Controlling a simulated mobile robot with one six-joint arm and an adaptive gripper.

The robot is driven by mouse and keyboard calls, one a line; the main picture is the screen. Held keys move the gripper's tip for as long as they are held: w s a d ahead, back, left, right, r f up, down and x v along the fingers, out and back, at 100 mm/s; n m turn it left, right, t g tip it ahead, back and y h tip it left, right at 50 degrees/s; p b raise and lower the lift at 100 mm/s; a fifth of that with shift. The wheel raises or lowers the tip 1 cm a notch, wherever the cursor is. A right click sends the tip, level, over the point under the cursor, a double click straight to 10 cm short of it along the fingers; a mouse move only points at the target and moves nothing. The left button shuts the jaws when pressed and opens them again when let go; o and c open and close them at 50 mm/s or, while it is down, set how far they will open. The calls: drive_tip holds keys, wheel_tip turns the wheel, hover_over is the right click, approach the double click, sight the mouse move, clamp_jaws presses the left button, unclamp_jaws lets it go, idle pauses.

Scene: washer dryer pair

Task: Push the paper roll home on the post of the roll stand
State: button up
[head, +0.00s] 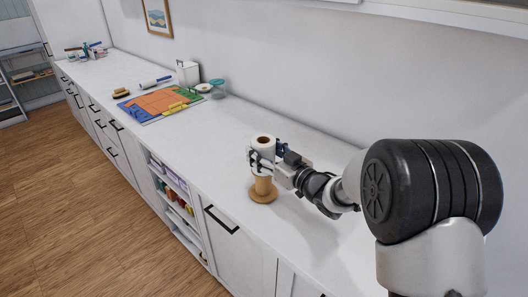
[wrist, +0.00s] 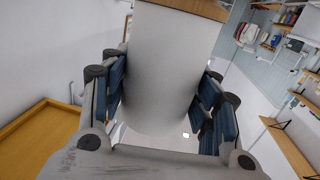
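The white paper roll (head: 264,153) stands upright on the roll stand at the counter's front. Its brown core opening shows on top. Below the roll a length of the tan post (head: 263,184) is bare, above the round wooden base (head: 263,195), so the roll sits raised above the base. My gripper (head: 260,160) comes from the right and has its fingers around the roll's side. In the wrist view the roll (wrist: 168,65) fills the space between the blue finger pads, which appear to touch both sides. The post inside the roll is hidden.
The white counter (head: 200,130) is clear around the stand. Further left lie a colourful mat (head: 160,103), a lint-roller-like item (head: 155,82), a brush (head: 121,93) and a white canister (head: 188,73). A wall runs behind. Open shelves (head: 172,190) are below the counter.

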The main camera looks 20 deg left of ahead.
drive_tip(key=o, duration=0.5)
drive_tip(key=shift+d, duration=0.1)
drive_tip(key=v, duration=1.2)
drive_tip(key=shift+r, duration=0.1)
drive_tip(key=shift+c, duration=0.4)
